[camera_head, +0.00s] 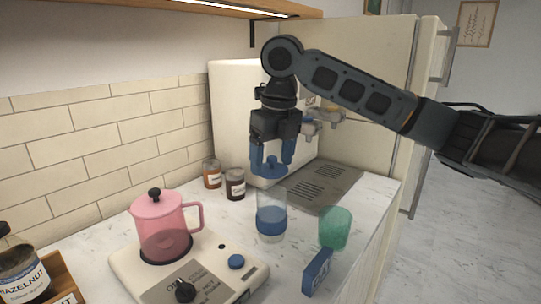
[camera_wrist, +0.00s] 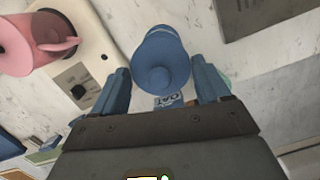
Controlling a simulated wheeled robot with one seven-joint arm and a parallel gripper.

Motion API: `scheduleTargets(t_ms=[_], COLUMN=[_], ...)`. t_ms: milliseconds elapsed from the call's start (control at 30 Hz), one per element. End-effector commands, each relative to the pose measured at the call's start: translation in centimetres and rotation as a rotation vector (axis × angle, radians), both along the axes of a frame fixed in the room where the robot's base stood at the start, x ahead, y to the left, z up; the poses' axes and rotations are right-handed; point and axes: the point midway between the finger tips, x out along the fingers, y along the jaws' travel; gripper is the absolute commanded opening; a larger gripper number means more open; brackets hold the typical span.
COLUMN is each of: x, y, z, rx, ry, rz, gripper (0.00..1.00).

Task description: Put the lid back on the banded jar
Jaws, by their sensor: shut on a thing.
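The banded jar (camera_head: 271,203) is a clear glass jar with a blue band round its lower part, upright on the counter in the head view. A round blue lid (camera_head: 268,171) with a small knob is between the blue fingers of my gripper (camera_head: 272,165), which is shut on it. The lid is roughly level and appears just above the jar's mouth. In the wrist view the lid (camera_wrist: 160,55) and its knob show between the fingertips (camera_wrist: 160,70). The lid hides most of the jar there, and the exact gap between them cannot be told.
A green cup (camera_head: 335,229) and a blue sign (camera_head: 317,272) stand right of the jar. A pink kettle (camera_head: 166,225) sits on a cream hot plate (camera_head: 128,268) at left. Two small jars (camera_head: 235,184) stand behind, and a drip tray (camera_head: 325,185) lies behind right.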

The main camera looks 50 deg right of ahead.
Motion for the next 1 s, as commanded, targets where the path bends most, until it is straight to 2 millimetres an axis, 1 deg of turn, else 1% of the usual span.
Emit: scheduleTargets(t_ms=[33,100,300,500,667,1000], x=[0.0,0.0,0.0,0.0,0.0,0.0], y=[0.0,0.0,0.0,0.0,0.0,0.0], z=[-0.8,-1.4,-3.2,-4.6,-5.1,-5.1], rx=[0.0,0.0,0.0,0.001,0.001,0.0], ry=[0.0,0.0,0.0,0.0,0.0,0.0], rz=[0.0,0.0,0.0,0.0,0.0,0.0], gripper=[0.47,0.47,0.47,0.47,0.47,0.47])
